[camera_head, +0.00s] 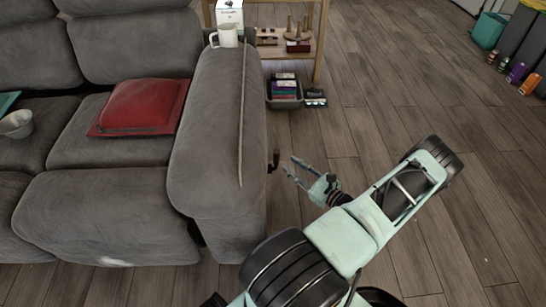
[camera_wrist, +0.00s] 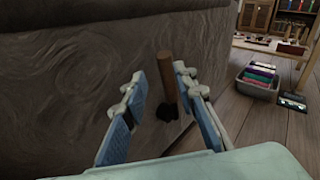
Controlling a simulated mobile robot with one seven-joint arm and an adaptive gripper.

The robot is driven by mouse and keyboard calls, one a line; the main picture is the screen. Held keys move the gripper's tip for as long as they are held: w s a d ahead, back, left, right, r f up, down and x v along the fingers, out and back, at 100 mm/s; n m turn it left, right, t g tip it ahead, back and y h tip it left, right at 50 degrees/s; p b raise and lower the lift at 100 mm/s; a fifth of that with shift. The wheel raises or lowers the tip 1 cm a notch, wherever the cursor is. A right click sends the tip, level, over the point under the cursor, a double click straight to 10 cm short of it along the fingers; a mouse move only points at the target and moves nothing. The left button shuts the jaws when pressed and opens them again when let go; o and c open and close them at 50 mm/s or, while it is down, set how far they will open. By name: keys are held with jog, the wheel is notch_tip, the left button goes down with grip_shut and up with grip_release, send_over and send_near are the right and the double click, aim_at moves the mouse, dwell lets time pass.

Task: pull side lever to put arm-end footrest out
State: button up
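The grey sofa (camera_head: 214,120) fills the left side of the head view. Its side lever (camera_head: 274,161) is a small dark handle on the outer side of the right arm. In the wrist view the lever (camera_wrist: 167,78) is a brown upright grip on a black base, against the grey side panel (camera_wrist: 60,80). My gripper (camera_head: 287,164) is open just to the right of the lever, pointing at it. In the wrist view my gripper's fingers (camera_wrist: 158,82) stand on either side of the lever, apart from each other. Contact with the lever cannot be told. The front footrest panel (camera_head: 105,215) is seen at the sofa's front.
A white mug (camera_head: 224,36) and a long thin stick (camera_head: 242,110) lie on the sofa arm. A red cushion (camera_head: 143,104) is on the seat. A grey bin (camera_head: 284,92) of coloured items stands by the wooden shelf (camera_head: 320,45).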

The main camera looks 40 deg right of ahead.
aim_at(279, 157)
jog(key=w+f+m+b, duration=0.1)
jog(key=w, duration=0.2)
jog(key=w+f+h+b, duration=0.1)
jog(key=w, duration=0.2)
jog(key=w+d+f+m+h+b, duration=0.1)
jog(key=w, duration=0.3)
jog(key=shift+d+m, duration=0.1)
jog(key=shift+m, duration=0.2)
grip_shut()
